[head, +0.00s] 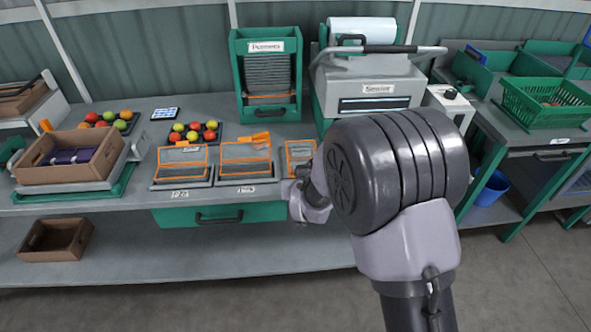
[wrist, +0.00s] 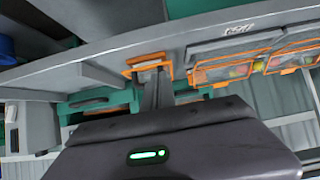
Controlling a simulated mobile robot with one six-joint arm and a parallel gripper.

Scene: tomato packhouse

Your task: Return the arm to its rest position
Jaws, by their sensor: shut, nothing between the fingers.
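My arm (head: 400,180) fills the right middle of the head view, its large dark joint in front of the bench. The lighter wrist part (head: 310,198) is at the bench's front edge, and my gripper's fingers cannot be made out there. In the wrist view my gripper (wrist: 156,80) shows as two dark fingers close together above its dark body with a green light. It is shut and holds nothing. An orange-framed tray (wrist: 150,64) appears just beyond the fingertips; whether they touch cannot be told.
Orange-framed trays (head: 183,165) line the bench front (head: 85,210). A brown crate (head: 70,157) stands left, with trays of tomatoes behind. A green punnet rack (head: 265,75) and a sealer (head: 370,85) stand at the back. A green basket (head: 545,100) is right. Floor (head: 525,270) at lower right is clear.

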